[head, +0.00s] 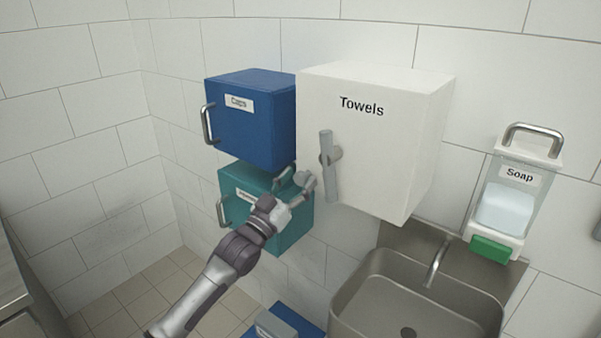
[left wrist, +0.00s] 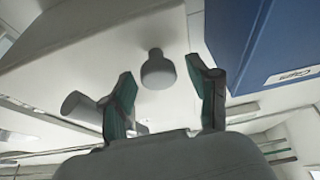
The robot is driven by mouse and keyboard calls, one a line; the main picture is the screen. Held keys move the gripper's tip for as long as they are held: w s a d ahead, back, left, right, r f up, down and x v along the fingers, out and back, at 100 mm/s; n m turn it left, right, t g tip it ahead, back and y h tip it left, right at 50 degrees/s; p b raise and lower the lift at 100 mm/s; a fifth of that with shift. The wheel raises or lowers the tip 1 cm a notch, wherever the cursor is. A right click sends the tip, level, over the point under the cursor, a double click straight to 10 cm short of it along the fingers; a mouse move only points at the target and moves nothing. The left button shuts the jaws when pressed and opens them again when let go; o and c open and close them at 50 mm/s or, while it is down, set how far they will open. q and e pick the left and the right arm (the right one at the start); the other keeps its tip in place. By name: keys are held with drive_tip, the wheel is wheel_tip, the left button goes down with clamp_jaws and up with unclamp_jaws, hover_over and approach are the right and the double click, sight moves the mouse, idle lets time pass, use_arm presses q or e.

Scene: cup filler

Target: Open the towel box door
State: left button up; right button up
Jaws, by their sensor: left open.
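The white towel box (head: 395,135), labelled "Towels", hangs on the wall with its door shut. Its grey bar handle (head: 329,168) is upright near the left edge of the front. My left gripper (head: 299,183) is open, just left of the handle's lower part and in front of the teal box. In the left wrist view a grey rounded part of the handle (left wrist: 157,72) shows between the open fingers (left wrist: 162,78), with no clear contact. The white box (left wrist: 95,50) fills the upper left there. My right gripper is in neither view.
A blue box labelled "Caps" (head: 250,132) and a teal box (head: 293,226) hang left of the towel box. A steel sink (head: 350,300) with a tap stands below. A soap dispenser (head: 510,195) is on the wall at right.

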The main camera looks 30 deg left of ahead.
use_arm(q)
drive_tip(key=shift+w+d+r, duration=0.1)
drive_tip(key=shift+w+r, duration=0.1)
drive_tip(key=shift+w, duration=0.4)
clamp_jaws()
